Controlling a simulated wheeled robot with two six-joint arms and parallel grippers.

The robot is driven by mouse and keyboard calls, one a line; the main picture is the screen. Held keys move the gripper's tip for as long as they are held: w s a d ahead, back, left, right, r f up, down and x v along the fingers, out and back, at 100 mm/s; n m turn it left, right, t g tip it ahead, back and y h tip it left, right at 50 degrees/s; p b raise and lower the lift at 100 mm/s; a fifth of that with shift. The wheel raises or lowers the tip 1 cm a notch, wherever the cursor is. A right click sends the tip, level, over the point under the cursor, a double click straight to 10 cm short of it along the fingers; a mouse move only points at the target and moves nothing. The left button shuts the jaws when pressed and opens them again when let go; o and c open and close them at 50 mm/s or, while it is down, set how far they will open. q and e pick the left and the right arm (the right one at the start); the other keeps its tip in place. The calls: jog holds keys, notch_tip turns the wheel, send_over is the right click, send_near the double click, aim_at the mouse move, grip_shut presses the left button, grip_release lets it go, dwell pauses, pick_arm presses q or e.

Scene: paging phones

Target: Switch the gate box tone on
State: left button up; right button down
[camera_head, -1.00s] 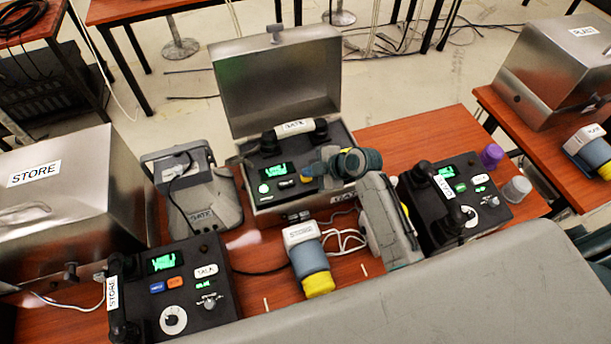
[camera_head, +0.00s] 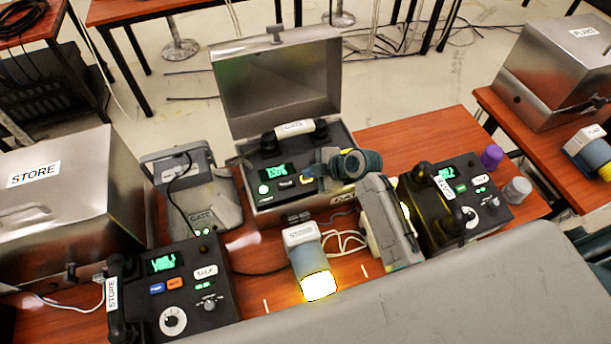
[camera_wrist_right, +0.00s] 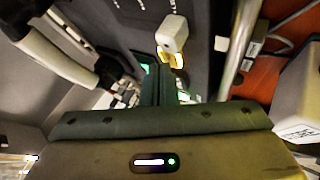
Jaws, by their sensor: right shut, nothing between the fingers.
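The gate box (camera_head: 300,205) is an open steel case with its lid up. Its dark panel holds the GATE handset (camera_head: 294,129), a green-lit display (camera_head: 276,173) and a round pale button (camera_head: 264,189). My right gripper (camera_head: 312,173) is shut and empty over the right part of this panel and hides some controls there. In the right wrist view, my dark green fingers (camera_wrist_right: 166,85) point at the panel, near a small white piece with yellow edges (camera_wrist_right: 172,36). I cannot tell whether they touch it. My left gripper is out of view.
The GATE speaker (camera_head: 205,205) stands left of the box. The STORE phone (camera_head: 185,290) and a lit yellow lamp (camera_head: 312,265) are in front. Another dark phone (camera_head: 455,205) and two cups (camera_head: 491,156) are right. A closed STORE box (camera_head: 70,190) is far left.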

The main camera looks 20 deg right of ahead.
jog(key=shift+r, duration=0.2)
notch_tip(320, 180, up, 6)
jog(key=p, duration=0.5)
jog(key=shift+f, duration=0.1)
